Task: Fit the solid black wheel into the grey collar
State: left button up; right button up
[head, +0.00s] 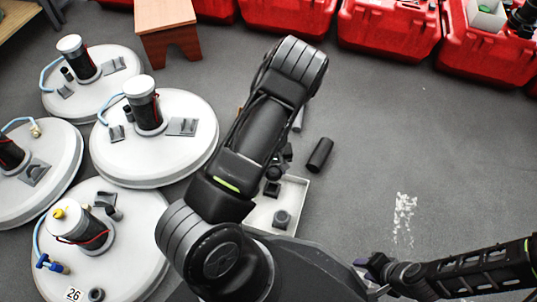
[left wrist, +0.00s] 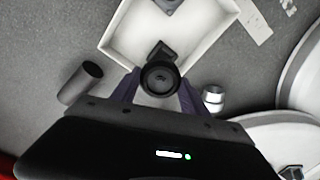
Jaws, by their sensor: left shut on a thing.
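My left gripper (left wrist: 158,84) is shut on a round black wheel (left wrist: 160,76) with a dark, ringed face. In the left wrist view a dark block shows just behind the wheel, at the near edge of a white tray. In the head view my left arm hides most of this gripper. A small dark grey ring-like piece (head: 96,294) lies on the front white lid beside the number 26; I cannot tell if it is the grey collar. My right gripper (head: 374,268) is at the lower right, away from these; its fingers are too unclear to read.
The white tray (head: 298,196) on the floor holds a grey block with a round top (head: 281,218). A black cylinder (head: 320,155) lies beside it. Several round white lids (head: 150,165) stand at left, with upright cylinders and hoses. Red crates (head: 390,28) line the back.

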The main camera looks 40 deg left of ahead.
pick_arm(q)
jog(key=w+d+r+m, duration=0.3)
jog(key=w+d+r, duration=0.2)
jog(key=w+r, duration=0.2)
jog(key=w+d+r+m, duration=0.2)
jog(key=w+d+r, duration=0.2)
jog(key=w+r, duration=0.35)
jog(key=w+d+r+m, duration=0.1)
jog(key=r+m, duration=0.1)
jog(key=r, duration=0.8)
jog(key=w+d+r+m, duration=0.1)
jog(key=w+d+r, duration=0.1)
jog(key=r, duration=0.9)
jog(key=shift+w+r+m, duration=0.25)
jog(key=shift+m, duration=0.15)
jog(key=shift+d, duration=0.15)
